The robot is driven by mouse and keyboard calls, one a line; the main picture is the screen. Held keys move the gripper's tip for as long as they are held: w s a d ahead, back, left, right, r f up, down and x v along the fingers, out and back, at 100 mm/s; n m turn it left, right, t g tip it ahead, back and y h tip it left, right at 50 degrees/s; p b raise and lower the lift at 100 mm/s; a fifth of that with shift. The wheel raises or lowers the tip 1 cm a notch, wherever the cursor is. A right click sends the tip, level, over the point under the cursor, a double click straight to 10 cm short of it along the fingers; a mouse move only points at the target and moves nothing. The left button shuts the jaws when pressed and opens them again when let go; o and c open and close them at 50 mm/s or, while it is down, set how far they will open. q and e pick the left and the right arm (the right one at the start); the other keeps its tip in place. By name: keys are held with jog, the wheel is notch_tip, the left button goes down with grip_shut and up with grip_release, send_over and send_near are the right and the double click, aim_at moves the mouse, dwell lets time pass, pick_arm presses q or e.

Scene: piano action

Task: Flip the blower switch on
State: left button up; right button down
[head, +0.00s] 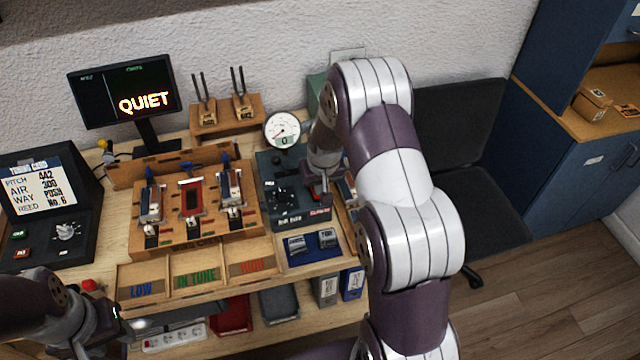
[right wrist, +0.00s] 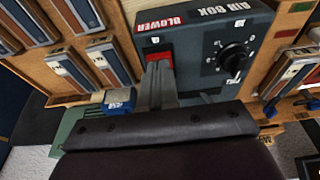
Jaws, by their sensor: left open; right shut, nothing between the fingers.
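The dark air box (head: 283,213) stands on the bench, with a black dial (right wrist: 234,57) and a red BLOWER label (right wrist: 160,23) in the right wrist view. A red blower switch (right wrist: 158,57) sits just by that label. My right gripper (right wrist: 160,68) is shut and empty, with its fingertips at the red switch and partly covering it. I cannot tell whether they touch, or which way the switch is tipped. In the head view my right gripper (head: 323,197) is over the box's right side. My left gripper (head: 112,318) is open at the lower left, far from the box.
A round gauge (head: 282,130) stands behind the box. A wooden rack (head: 185,225) with several reed pieces is left of it, with labelled trays in front. A monitor (head: 125,92) reads QUIET. A control panel (head: 48,215) is far left. A dark chair (head: 465,150) stands right.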

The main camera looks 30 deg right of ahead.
jog(key=shift+s+f+b, duration=0.3)
jog(key=shift+f+b, duration=0.2)
jog(key=shift+f, duration=0.2)
jog(key=shift+r, duration=0.2)
jog(key=shift+w, duration=0.15)
jog(key=shift+w+d+r+p, duration=0.15)
jog(key=shift+w+r+p, duration=0.25)
jog(key=shift+w, duration=0.2)
